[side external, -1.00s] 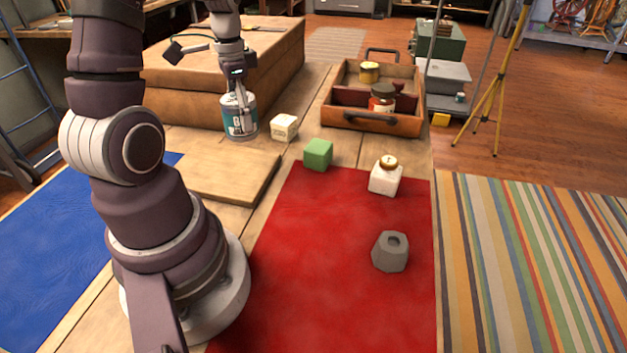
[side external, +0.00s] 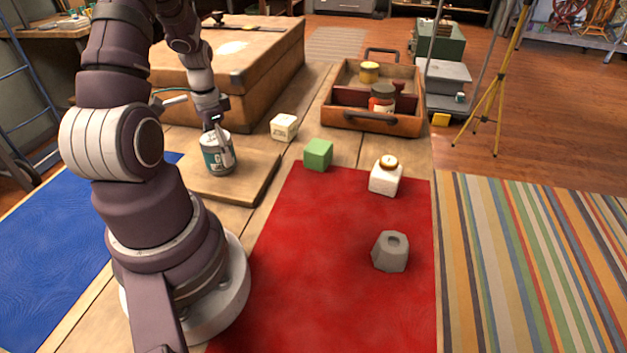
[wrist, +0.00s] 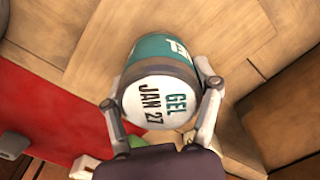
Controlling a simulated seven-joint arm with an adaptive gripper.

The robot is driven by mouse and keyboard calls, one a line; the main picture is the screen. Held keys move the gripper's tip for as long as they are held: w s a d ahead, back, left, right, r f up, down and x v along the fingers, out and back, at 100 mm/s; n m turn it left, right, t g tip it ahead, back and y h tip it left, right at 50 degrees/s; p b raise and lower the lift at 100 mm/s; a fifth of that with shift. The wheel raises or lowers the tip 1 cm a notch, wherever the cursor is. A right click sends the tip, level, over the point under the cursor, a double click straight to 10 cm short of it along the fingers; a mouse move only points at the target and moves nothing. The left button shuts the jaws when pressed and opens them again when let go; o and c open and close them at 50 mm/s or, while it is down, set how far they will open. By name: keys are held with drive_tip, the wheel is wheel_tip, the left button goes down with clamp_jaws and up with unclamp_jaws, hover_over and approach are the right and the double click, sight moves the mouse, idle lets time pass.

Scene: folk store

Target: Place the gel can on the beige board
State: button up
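The gel can (side external: 213,160) is a teal and white cylinder. Its lid, marked "GEL JAN 27", faces the camera in the wrist view (wrist: 158,100). My gripper (side external: 222,150) has its fingers on both sides of the can, and it also shows in the wrist view (wrist: 160,105). The can is over the beige board (side external: 255,170), near its left part in the side view. I cannot tell whether the can's bottom touches the board or is slightly above it.
A cream lettered cube (side external: 284,127) and a green cube (side external: 318,154) stand right of the board. A wooden tray (side external: 335,117) with jars and a large box (side external: 270,75) are behind.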

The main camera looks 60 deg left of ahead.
drive_tip(key=o, duration=0.4)
drive_tip(key=shift+r, duration=0.1)
wheel_tip(320, 180, up, 12)
drive_tip(key=shift+f, duration=0.25)
drive_tip(key=shift+w+d+r, duration=0.1)
drive_tip(key=shift+r, duration=0.25)
drive_tip(key=w+d+r+t, duration=0.1)
drive_tip(key=d+t, duration=0.1)
drive_tip(key=d, duration=0.5)
drive_tip(key=w+d+r+m+t, duration=0.1)
drive_tip(key=d+r, duration=0.1)
drive_tip(key=d, duration=0.5)
drive_tip(key=w+d+r+t, duration=0.2)
drive_tip(key=d, duration=0.5)
drive_tip(key=shift+d+m+t, duration=0.3)
drive_tip(key=shift+d+m, duration=0.1)
